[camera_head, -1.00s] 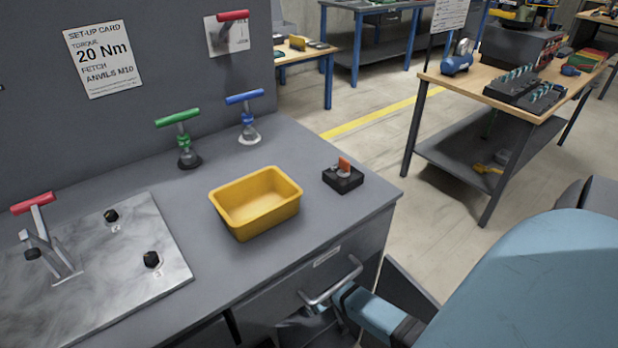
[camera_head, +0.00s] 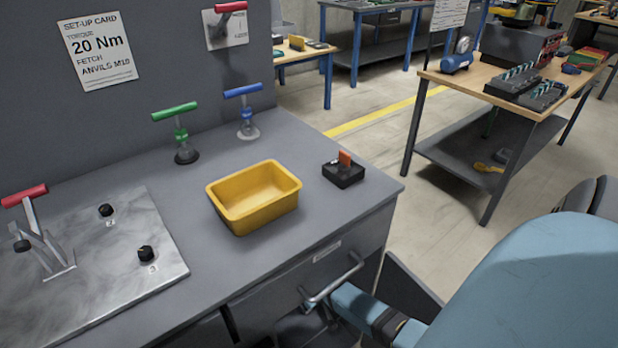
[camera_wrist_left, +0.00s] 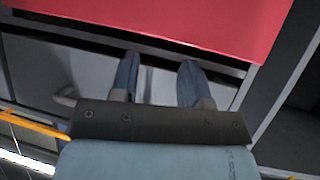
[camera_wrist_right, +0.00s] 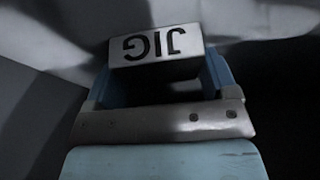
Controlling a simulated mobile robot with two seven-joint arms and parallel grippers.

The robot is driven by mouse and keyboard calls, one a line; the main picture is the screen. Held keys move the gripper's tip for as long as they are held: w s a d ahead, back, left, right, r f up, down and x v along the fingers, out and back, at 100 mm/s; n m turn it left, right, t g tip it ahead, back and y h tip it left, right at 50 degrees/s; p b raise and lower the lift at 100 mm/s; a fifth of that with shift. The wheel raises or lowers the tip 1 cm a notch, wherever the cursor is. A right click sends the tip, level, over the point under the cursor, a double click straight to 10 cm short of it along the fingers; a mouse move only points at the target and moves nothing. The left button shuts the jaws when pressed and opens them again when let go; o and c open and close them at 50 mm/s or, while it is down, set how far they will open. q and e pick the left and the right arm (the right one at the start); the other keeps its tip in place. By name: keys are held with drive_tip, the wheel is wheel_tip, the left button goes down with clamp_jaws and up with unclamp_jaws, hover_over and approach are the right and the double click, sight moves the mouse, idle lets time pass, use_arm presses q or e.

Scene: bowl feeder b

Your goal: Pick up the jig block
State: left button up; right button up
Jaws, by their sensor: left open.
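The jig block (camera_wrist_right: 155,47), a pale block with a white face lettered JIG, shows upside down in the right wrist view. It lies between the fingertips of my right gripper (camera_wrist_right: 158,72) and fills most of the gap. Whether the fingers press on it is unclear. In the head view my right forearm reaches low beside the bench, and its gripper end (camera_head: 318,308) is partly hidden near the drawer handle; the block is not visible there. My left gripper (camera_wrist_left: 154,78) is open and empty in the left wrist view, beneath a red surface. It is outside the head view.
The grey bench (camera_head: 330,215) carries a yellow bin (camera_head: 253,200), a black block with an orange part (camera_head: 343,172), green (camera_head: 178,135) and blue (camera_head: 246,112) T-handled tools, and a metal plate (camera_head: 110,270). A drawer handle (camera_head: 335,282) projects from its front. A wooden-topped table (camera_head: 455,82) stands right.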

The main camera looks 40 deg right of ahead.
drive_tip(key=c, duration=0.5)
drive_tip(key=shift+o, duration=0.2)
drive_tip(key=shift+r, duration=0.15)
